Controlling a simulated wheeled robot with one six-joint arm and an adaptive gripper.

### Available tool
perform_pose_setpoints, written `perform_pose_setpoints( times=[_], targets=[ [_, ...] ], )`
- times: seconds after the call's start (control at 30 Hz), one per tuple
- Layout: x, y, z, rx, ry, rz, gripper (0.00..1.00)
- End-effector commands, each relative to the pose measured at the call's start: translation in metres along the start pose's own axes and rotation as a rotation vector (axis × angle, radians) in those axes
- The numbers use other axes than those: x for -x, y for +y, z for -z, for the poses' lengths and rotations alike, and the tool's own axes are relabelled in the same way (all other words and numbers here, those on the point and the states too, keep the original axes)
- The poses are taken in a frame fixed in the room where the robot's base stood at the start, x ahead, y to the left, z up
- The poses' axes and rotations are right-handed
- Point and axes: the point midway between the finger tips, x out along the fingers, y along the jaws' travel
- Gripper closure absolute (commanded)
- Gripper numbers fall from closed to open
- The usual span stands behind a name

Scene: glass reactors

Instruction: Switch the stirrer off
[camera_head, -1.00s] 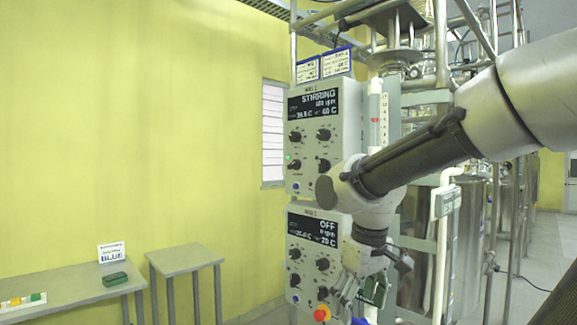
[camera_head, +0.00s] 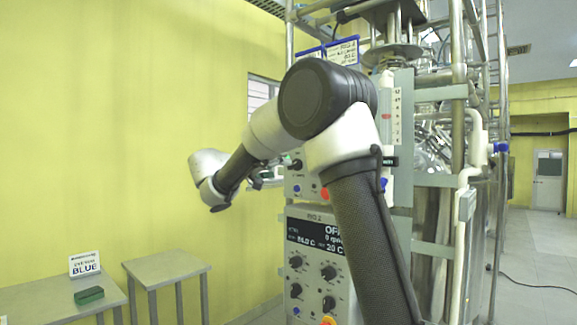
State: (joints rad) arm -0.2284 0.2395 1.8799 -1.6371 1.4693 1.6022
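The upper control box (camera_head: 300,180) is mounted on the reactor frame, and my arm covers most of its front, including its display. My gripper (camera_head: 266,179) is partly hidden behind my arm and lies just left of the upper box's lower part. I cannot tell whether it touches the box or how its fingers stand.
Two grey tables stand at the left; one (camera_head: 50,300) bears a green block (camera_head: 89,295) and a BLUE sign (camera_head: 85,264), the other (camera_head: 166,265) is bare. Steel tanks and pipes (camera_head: 460,250) stand right of the boxes. Floor at the right is clear except for a cable.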

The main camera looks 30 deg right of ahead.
Motion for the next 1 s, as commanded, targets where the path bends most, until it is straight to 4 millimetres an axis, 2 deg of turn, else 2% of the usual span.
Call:
perform_pose_setpoints(
  times=[0.3, 0.4, 0.53, 0.77, 0.8, 1.0],
  targets=[
    [-0.052, 0.001, -0.002, 0.001, -0.005, -0.003, 0.32],
    [-0.064, 0.001, -0.001, 0.002, -0.003, -0.002, 0.32],
    [-0.072, 0.0, -0.002, 0.002, -0.004, 0.0, 0.32],
    [-0.073, 0.0, -0.001, 0.002, -0.003, 0.001, 0.32],
    [-0.073, 0.0, -0.001, 0.002, -0.003, 0.001, 0.34],
    [-0.073, 0.0, -0.001, 0.003, -0.004, 0.001, 0.7]
  ],
)
